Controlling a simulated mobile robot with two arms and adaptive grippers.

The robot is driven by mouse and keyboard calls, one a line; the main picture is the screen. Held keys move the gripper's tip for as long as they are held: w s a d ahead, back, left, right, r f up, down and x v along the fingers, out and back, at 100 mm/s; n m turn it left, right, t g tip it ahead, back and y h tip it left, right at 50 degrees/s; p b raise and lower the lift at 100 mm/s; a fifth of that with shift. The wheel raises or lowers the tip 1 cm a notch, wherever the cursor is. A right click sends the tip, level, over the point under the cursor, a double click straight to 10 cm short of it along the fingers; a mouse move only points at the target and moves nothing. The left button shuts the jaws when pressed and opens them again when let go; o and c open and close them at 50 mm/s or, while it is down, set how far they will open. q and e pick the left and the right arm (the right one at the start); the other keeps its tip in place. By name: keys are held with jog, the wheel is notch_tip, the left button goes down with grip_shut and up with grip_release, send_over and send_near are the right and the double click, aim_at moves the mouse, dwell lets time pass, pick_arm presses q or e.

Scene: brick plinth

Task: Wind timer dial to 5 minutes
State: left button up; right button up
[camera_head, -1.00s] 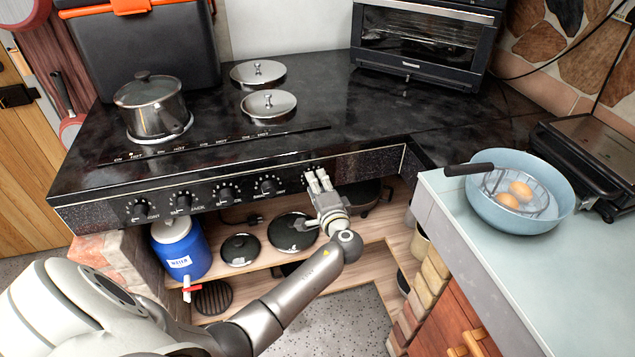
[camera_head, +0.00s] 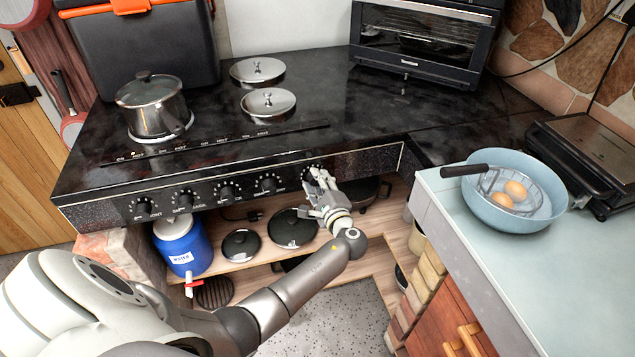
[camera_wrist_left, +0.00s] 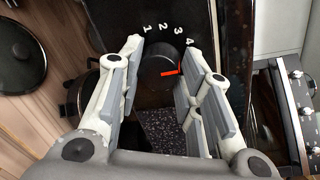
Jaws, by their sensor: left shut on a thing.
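The timer dial (camera_wrist_left: 158,72) is a round black knob with a red pointer mark, seen between my left fingers in the left wrist view. White numerals 1 to 4 (camera_wrist_left: 170,30) curve around its upper side. The red mark points to the right, below the 4; the panel beyond it is hidden by a finger. My left gripper (camera_head: 318,177) is at the right end of the stove's front panel. In the left wrist view my left gripper (camera_wrist_left: 160,75) has its fingers on both sides of the dial, shut on it. My right gripper is not in view.
Several other knobs (camera_head: 184,198) line the stove front to the left. Below, a shelf holds a blue container (camera_head: 180,248) and black lids (camera_head: 292,228). A counter with a blue bowl (camera_head: 484,212) of eggs stands to the right. A pot (camera_head: 154,110) stands on the stove.

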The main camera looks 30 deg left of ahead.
pick_arm(q)
jog(key=shift+d, duration=0.1)
jog(key=o, duration=1.1)
jog(key=shift+c, duration=0.2)
jog(key=v, duration=1.2)
